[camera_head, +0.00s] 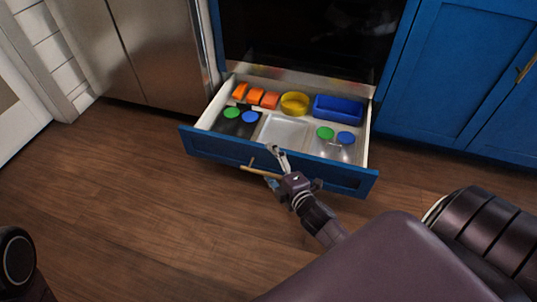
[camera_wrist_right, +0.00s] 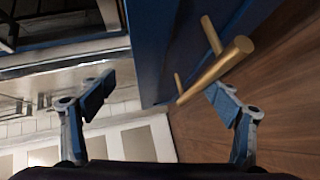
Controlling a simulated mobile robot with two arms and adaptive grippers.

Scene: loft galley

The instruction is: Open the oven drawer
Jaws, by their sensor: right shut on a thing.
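The oven drawer (camera_head: 215,145) is blue and stands pulled out below the dark oven, with its inside in view. Its brass bar handle (camera_head: 254,171) is on the front panel and also shows in the right wrist view (camera_wrist_right: 215,70). My right gripper (camera_head: 275,165) is at the top edge of the front, by the handle. In the right wrist view its fingers (camera_wrist_right: 158,94) lie either side of the blue front, one on the inner side, one by the handle. It is shut on the drawer; the exact contact is unclear. My left gripper is out of view.
The drawer holds orange blocks (camera_head: 254,96), a yellow round dish (camera_head: 294,104), a blue container (camera_head: 338,109) and several green- or blue-lidded containers. A steel appliance (camera_head: 150,50) stands left, blue cabinets (camera_head: 450,80) right. The wooden floor (camera_head: 130,200) before the drawer is clear at left.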

